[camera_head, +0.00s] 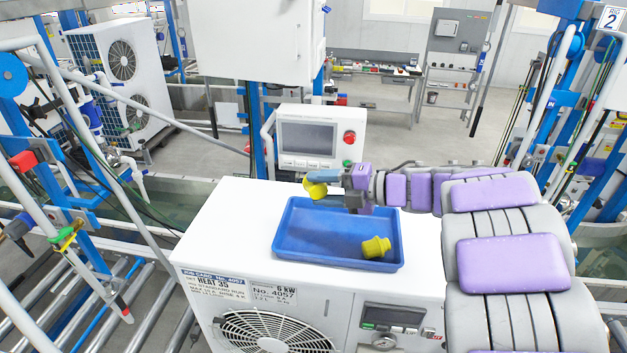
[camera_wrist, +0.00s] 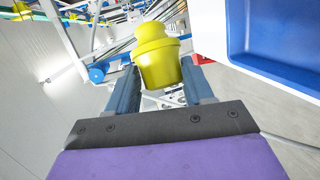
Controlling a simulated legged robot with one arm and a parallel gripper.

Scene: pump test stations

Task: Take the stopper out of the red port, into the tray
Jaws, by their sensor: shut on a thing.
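My gripper (camera_head: 333,180) is shut on a yellow stopper (camera_head: 315,187), held up near the far edge of the blue tray (camera_head: 290,250). In the wrist view the same stopper (camera_wrist: 156,62) sits between the two blue fingers, with the tray (camera_wrist: 236,35) apart from it to the right. A second yellow stopper (camera_head: 375,247) lies in the tray near its front right corner. I cannot make out a red port for certain; a red fitting (camera_head: 24,161) shows on the pipework at the left.
The tray sits on a white heat unit (camera_head: 225,230). A control panel with a screen (camera_head: 307,137) stands behind the tray, close to my gripper. Pipes and hoses fill the left side. A blue post (camera_head: 256,130) rises behind the unit.

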